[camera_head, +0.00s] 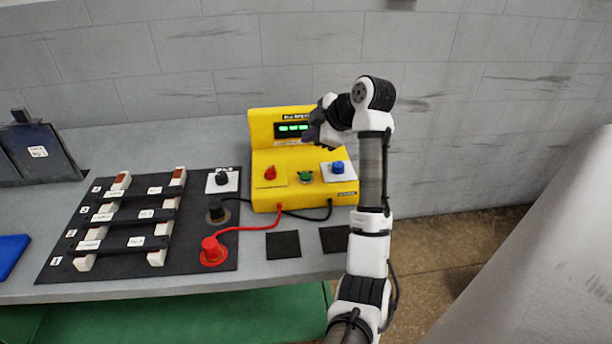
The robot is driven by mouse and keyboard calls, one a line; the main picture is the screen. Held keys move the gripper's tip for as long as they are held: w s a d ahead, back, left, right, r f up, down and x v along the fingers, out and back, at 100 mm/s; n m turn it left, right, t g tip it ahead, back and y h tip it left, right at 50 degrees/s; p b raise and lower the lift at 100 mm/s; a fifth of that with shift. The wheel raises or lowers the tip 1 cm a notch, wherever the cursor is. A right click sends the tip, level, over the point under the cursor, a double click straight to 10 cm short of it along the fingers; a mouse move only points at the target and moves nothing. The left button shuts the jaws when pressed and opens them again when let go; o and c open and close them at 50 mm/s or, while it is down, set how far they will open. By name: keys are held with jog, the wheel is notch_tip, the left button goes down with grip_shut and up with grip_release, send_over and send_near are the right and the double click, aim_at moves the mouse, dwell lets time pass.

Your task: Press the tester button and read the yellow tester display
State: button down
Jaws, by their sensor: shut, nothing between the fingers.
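The yellow tester (270,148) stands at the back right of the grey table. Its dark display (291,130) shows lit green characters, too small to read; its right end is close to or behind my gripper. A green button (305,177) sits at the middle of the tester's front panel, between a red knob (270,173) and a blue knob (337,167). Which one the task means is not labelled legibly. My gripper (314,134) is shut and empty, in front of the tester's upper right part and above the panel in the picture. It appears apart from the button.
A black board (120,264) with labelled bars lies at left. A red plug (213,249) and black plug (216,210) have leads to the tester. Two dark pads (283,245) lie in front. A blue item (11,252) is far left. The wall is close behind.

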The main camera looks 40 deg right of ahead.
aim_at(310, 178)
jog(key=shift+f+b, duration=2.85)
jog(key=shift+f, duration=1.55)
jog(key=shift+f, duration=0.4)
jog(key=shift+f+b, duration=0.4)
jog(key=shift+b, duration=0.1)
jog(key=shift+r+p, duration=0.55)
jog(key=shift+r, duration=0.25)
jog(key=shift+r+p, duration=1.7)
jog(key=shift+r, duration=0.85)
